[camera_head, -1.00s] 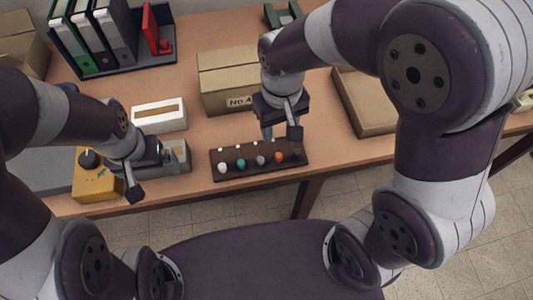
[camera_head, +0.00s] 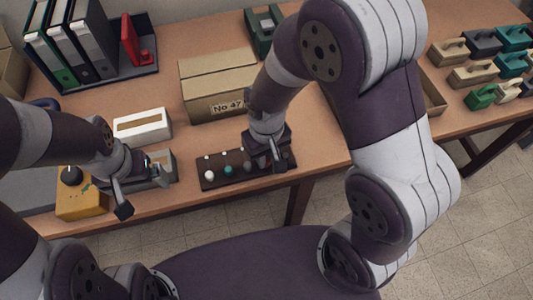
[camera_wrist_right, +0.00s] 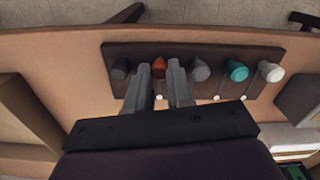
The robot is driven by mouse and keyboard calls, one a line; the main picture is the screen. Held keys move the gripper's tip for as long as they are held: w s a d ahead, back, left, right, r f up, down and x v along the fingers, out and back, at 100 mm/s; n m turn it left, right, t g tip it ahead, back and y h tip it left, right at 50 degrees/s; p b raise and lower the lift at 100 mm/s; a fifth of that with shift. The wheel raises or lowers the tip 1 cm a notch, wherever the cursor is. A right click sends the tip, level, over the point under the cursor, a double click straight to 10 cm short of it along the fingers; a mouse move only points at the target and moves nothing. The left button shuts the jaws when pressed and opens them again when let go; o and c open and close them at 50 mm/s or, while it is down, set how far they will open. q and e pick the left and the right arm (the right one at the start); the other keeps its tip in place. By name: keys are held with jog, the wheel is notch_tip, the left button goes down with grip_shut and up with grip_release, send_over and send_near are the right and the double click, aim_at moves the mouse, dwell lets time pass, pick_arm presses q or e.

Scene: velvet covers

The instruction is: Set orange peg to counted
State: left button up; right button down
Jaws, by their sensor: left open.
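A dark peg board (camera_head: 210,184) lies near the table's front edge, with a row of pegs. In the right wrist view the orange peg (camera_wrist_right: 159,67) stands between a dark peg (camera_wrist_right: 121,67) and a grey peg (camera_wrist_right: 200,70). Beyond the grey one are a teal peg (camera_wrist_right: 237,71) and a white peg (camera_wrist_right: 270,71). My right gripper (camera_wrist_right: 160,72) is over the board, its fingers apart on either side of the orange peg; contact is unclear. In the head view this gripper hides the orange peg. My left gripper (camera_head: 143,184) is open and empty at the left.
A white box (camera_head: 142,124), a grey box (camera_head: 163,163) and a yellow box with a black knob (camera_head: 82,205) stand left of the board. A cardboard box (camera_head: 212,82) is behind it. Binders (camera_head: 70,45) stand at back left.

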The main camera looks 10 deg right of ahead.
jog(key=shift+w+r, duration=0.1)
jog(key=shift+w, duration=0.25)
jog(key=w+p, duration=0.1)
jog(key=w, duration=0.2)
jog(key=shift+w+a, duration=0.1)
jog(key=shift+w, duration=0.3)
jog(key=c, duration=1)
grip_release()
notch_tip(320, 180, up, 13)
jog(key=p, duration=0.1)
jog(key=shift+f, duration=0.2)
